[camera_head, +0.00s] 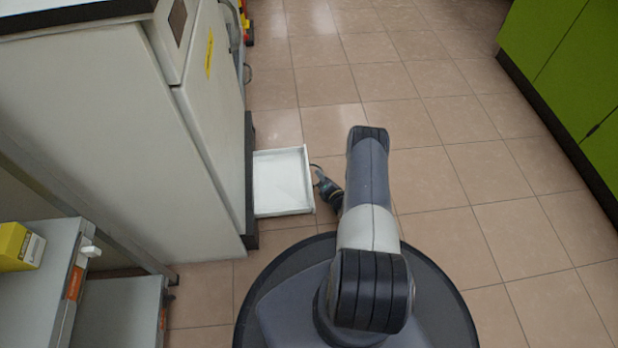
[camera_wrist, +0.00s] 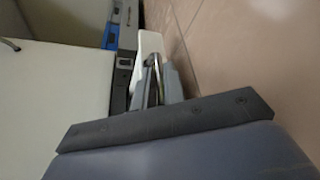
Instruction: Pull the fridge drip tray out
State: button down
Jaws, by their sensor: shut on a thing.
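The white drip tray (camera_head: 283,182) sticks out to the right from the dark base of the fridge (camera_head: 120,130), low over the floor. In the wrist view the tray (camera_wrist: 149,43) shows as a pale strip beyond the fingers. My gripper (camera_head: 318,176) is at the tray's outer front edge and is shut on it. In the wrist view my gripper (camera_wrist: 152,80) covers the exact point of contact. The tray looks level and still partly under the fridge.
Green cabinets (camera_head: 570,75) line the right side. A grey shelf cart (camera_head: 45,285) with a yellow box (camera_head: 18,246) stands at the lower left. The tiled floor (camera_head: 440,120) between the fridge and the cabinets is clear.

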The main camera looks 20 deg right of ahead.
jog(key=shift+s+d+f, duration=0.25)
jog(key=shift+s+d, duration=0.1)
jog(key=c, duration=1.7)
grip_release()
jog(key=shift+o, duration=0.9)
jog(key=shift+w+r, duration=0.1)
